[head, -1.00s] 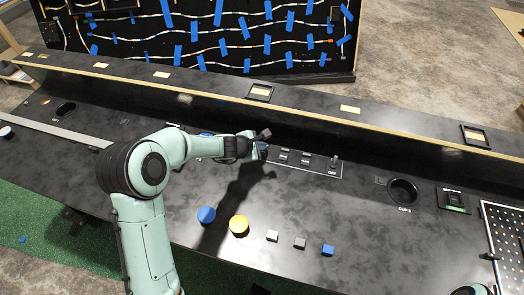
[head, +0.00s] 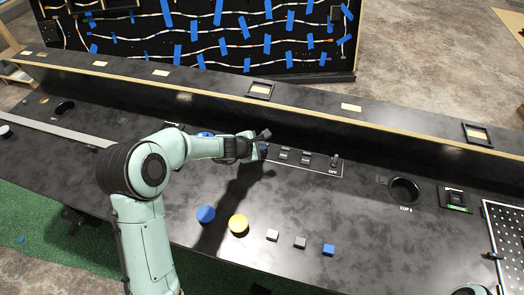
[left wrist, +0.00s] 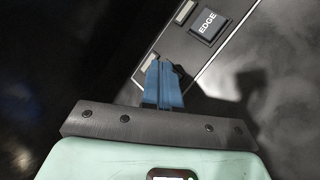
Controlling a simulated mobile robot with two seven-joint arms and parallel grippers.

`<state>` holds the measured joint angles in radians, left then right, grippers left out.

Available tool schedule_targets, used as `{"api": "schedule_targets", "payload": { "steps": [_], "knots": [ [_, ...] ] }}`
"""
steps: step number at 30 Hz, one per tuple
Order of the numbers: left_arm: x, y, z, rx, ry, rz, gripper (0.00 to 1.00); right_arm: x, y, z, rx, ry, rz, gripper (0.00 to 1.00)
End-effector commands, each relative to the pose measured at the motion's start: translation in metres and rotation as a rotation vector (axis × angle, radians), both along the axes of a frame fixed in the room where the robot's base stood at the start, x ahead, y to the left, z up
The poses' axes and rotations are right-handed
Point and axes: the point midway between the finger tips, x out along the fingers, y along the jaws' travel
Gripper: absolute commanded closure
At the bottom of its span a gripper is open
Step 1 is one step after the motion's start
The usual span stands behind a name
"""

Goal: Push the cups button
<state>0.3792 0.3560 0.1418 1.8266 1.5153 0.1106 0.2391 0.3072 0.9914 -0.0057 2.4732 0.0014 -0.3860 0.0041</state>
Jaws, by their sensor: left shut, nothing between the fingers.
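The button panel (head: 318,166) is a black strip with a thin light outline on the console. It carries two dark buttons (head: 284,155) and a switch marked OFF (head: 335,161) at its right end. No cups label is readable.
Blue (head: 206,214) and yellow (head: 238,225) round pieces and several small blocks lie nearer on the black console top. A round hole marked CUP (head: 403,190) is right of the panel. A long raised ledge (head: 350,124) runs behind it.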

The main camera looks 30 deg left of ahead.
Motion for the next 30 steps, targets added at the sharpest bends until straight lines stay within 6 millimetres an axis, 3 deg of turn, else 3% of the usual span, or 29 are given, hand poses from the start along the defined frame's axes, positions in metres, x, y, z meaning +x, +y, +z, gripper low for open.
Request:
{"api": "schedule_targets", "payload": {
  "steps": [30],
  "knots": [
    [0.000,0.000,0.009,0.000,0.000,0.000,1.00,0.002,0.000,0.007,0.000,-0.002,0.000,1.00]
  ]
}}
